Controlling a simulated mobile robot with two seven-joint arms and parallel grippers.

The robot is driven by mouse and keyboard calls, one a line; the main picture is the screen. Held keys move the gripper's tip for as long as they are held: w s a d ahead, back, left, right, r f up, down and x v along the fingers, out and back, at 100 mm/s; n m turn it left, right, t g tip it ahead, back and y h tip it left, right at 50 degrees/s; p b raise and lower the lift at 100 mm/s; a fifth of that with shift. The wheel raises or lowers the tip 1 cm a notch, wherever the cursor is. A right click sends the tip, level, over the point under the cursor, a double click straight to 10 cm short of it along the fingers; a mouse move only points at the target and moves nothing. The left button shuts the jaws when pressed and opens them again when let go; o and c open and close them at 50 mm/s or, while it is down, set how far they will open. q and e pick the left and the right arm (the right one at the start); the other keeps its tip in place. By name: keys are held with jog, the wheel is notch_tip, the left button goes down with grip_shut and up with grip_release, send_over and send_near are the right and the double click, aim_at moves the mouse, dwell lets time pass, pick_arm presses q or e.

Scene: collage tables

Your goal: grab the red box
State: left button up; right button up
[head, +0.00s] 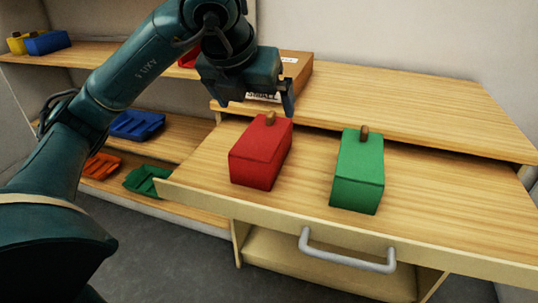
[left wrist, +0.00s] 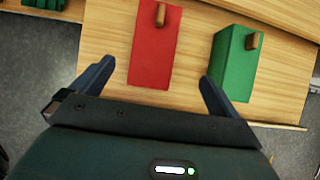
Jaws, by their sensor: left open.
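The red box (head: 262,154) has a small brown knob on top and sits on the pulled-out wooden drawer surface. My left gripper (head: 258,106) is open and empty, above and a little behind the red box in the head view. In the left wrist view, the red box (left wrist: 154,48) lies ahead of and between the two spread fingers of my left gripper (left wrist: 155,80). The fingers look apart from it. My right gripper is in neither view.
A green box (head: 358,172) with a brown knob stands right of the red box. The drawer has a grey handle (head: 346,252) at its front. A cardboard box (head: 296,70) stands behind my gripper. Shelves at left hold blue (head: 136,124), orange and green bins.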

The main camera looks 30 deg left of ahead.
pick_arm(q)
jog(key=b, duration=0.3)
send_over(263, 134)
jog(key=s, duration=0.3)
jog(key=f, duration=0.5)
jog(key=shift+d+f, duration=0.25)
jog(key=shift+d, duration=0.15)
jog(key=shift+w+f, duration=0.35)
jog(key=shift+f, duration=0.1)
jog(key=x, duration=0.2)
jog(key=b+x, duration=0.1)
jog(key=x, duration=0.1)
jog(key=shift+s+a+f, duration=0.1)
jog(key=shift+a+f, duration=0.05)
jog(key=shift+f, duration=0.2)
jog(key=shift+w+f, duration=0.2)
jog(key=shift+w, duration=0.05)
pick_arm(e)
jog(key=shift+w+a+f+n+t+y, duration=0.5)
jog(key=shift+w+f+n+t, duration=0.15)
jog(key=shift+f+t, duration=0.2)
